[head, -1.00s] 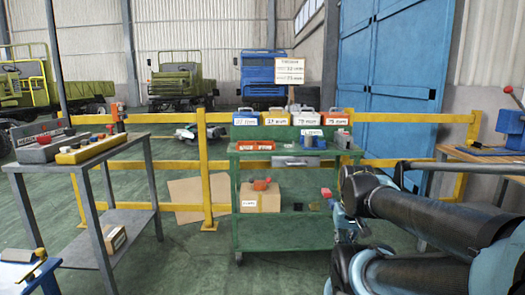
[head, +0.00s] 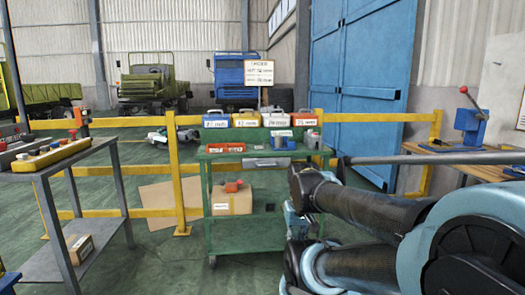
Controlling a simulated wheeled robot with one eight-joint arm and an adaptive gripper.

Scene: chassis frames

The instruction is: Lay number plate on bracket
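I cannot make out a number plate or a bracket for certain. The fingers of my gripper do not show.
Bins in several colours line the cart's back, with a red tray (head: 226,148) before them. A carton (head: 232,201) sits on its lower shelf. A grey table (head: 60,165) stands left, a wooden bench (head: 470,160) right. Yellow rails (head: 175,175) run behind.

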